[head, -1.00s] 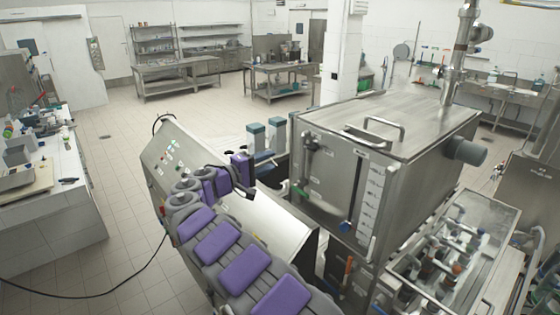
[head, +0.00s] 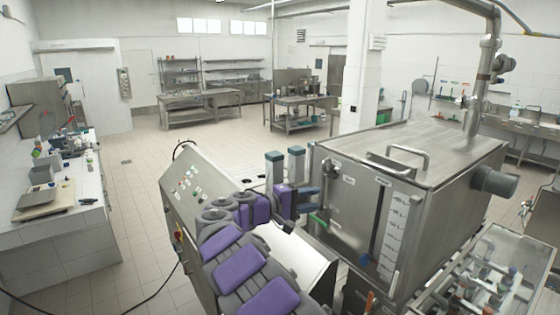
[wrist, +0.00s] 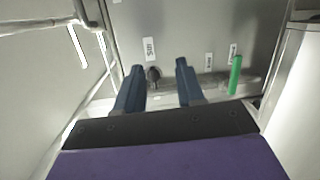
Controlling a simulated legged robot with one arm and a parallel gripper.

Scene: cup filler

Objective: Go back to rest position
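My gripper (head: 314,199) is at the end of my purple-padded arm, close to the front left of the steel tank (head: 410,160). In the wrist view, its two dark blue fingers (wrist: 158,70) stand apart with a clear gap between them, so it is open. No held object shows between them. A small dark knob (wrist: 153,74) on the steel behind appears in the gap; I cannot tell whether a finger touches it. A green handle (wrist: 235,75) stands right of the fingers; it also shows below my gripper in the head view (head: 318,219).
A sloped control panel (head: 190,183) with buttons is left of my arm. Two posts with teal-grey tops (head: 296,162) stand just behind my gripper. A white counter (head: 60,215) is at far left. The tiled floor (head: 145,200) between counter and panel is clear, apart from a black cable.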

